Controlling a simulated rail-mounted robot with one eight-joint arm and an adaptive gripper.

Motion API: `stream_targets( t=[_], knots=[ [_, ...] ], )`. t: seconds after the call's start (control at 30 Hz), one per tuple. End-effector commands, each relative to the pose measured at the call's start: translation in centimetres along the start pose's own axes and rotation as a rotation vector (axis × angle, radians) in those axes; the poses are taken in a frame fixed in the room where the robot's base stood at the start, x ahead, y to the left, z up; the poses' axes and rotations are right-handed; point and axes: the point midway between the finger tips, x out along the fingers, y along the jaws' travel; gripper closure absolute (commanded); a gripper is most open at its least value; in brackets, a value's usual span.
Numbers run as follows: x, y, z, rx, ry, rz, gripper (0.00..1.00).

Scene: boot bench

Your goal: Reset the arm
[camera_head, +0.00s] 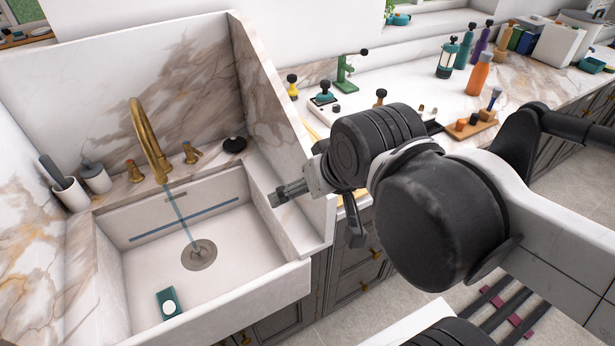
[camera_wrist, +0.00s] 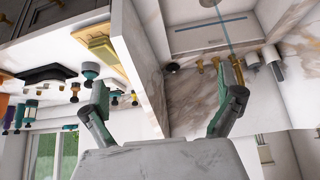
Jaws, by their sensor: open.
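My arm reaches in from the right in the head view. My gripper (camera_head: 278,196) hangs at the right rim of the white sink, above the partition ledge and pointing left toward the basin. It also shows in the wrist view (camera_wrist: 163,88), with its two fingers wide apart. Nothing is visible between the fingers. The wrist view looks upside down, with the sink on its right and the counter items on its left. My wrist and forearm hide part of the counter and cabinets behind them.
The sink basin (camera_head: 140,272) has a brass tap (camera_head: 147,140) with a stream falling to the drain. A teal block (camera_head: 168,303) lies inside. A tall marble side panel (camera_head: 262,110) stands near my gripper. Right, the counter holds a green press (camera_head: 348,74), bottles and a wooden tray (camera_head: 472,132).

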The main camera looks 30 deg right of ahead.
Motion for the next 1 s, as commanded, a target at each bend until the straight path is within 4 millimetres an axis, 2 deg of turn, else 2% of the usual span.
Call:
stream_targets(
  t=[0.27,0.57,0.8,1.0],
  knots=[
    [0.4,0.0,0.2,-0.002,-0.001,0.000,0.00],
    [3.4,0.0,2.5,-0.003,-0.001,0.000,0.00],
    [3.3,0.0,2.3,-0.003,-0.001,0.000,0.00],
    [3.2,0.0,1.9,-0.008,-0.012,0.000,0.25]
  ],
)
